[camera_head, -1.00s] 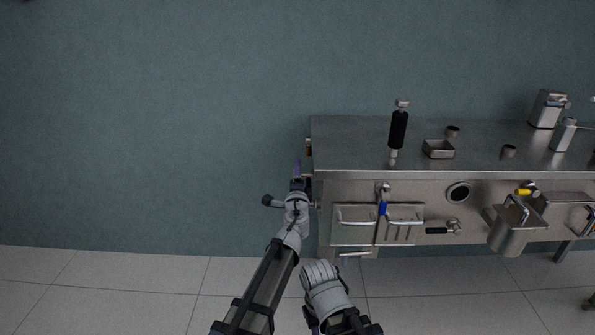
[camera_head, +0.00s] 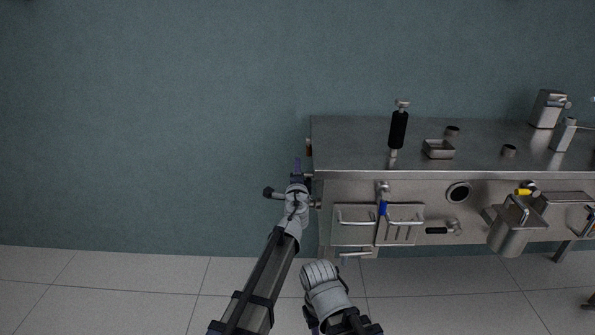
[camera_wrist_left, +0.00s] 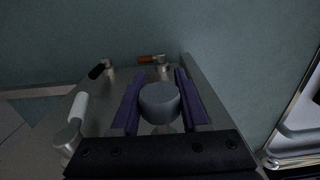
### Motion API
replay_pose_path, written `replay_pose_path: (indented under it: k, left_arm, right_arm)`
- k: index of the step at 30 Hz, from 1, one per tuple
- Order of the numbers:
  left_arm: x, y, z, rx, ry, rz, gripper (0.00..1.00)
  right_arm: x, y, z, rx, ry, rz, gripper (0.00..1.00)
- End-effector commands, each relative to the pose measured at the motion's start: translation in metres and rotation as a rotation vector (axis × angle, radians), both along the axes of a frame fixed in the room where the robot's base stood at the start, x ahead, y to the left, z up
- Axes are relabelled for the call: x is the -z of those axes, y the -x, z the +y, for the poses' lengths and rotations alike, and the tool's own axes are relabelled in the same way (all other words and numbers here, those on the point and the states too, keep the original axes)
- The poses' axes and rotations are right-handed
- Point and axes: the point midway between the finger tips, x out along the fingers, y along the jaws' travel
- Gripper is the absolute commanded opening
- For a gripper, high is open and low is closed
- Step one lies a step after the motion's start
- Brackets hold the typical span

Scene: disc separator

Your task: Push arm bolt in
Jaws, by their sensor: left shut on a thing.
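The arm bolt appears to be the round grey knob (camera_wrist_left: 160,101) in the left wrist view. It sits between the two dark purple fingers of my left gripper (camera_wrist_left: 160,105), which are shut on it. In the head view my left gripper (camera_head: 297,170) is at the left end of the steel bench, and its fingers point up the picture. The bolt itself is too small or hidden to make out there. How far in the bolt sits cannot be told. My right arm is folded at the bottom middle, and its fingers do not show.
The steel bench (camera_head: 350,140) runs to the right, with a black-handled tool (camera_head: 398,130) and a small metal box (camera_head: 438,149) on top. A metal pitcher (camera_head: 509,235) hangs in front. In the left wrist view, orange (camera_wrist_left: 150,58), black (camera_wrist_left: 96,71) and white (camera_wrist_left: 79,106) handles stand around the knob.

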Motion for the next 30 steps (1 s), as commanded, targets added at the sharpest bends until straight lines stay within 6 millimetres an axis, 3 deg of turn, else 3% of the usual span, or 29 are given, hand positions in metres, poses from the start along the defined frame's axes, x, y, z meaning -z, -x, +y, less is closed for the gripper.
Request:
replay_pose_path:
  k: [6,30]
  left_arm:
    - [0.0002,0.0002,-0.0001,0.0,0.0,0.0,0.0]
    - [0.0002,0.0005,-0.0001,0.0,0.001,0.0,0.0]
  right_arm:
    - [0.0001,0.0,0.0,0.0,0.0,0.0,0.38]
    - [0.0002,0.0,0.0,0.0,0.0,0.0,0.38]
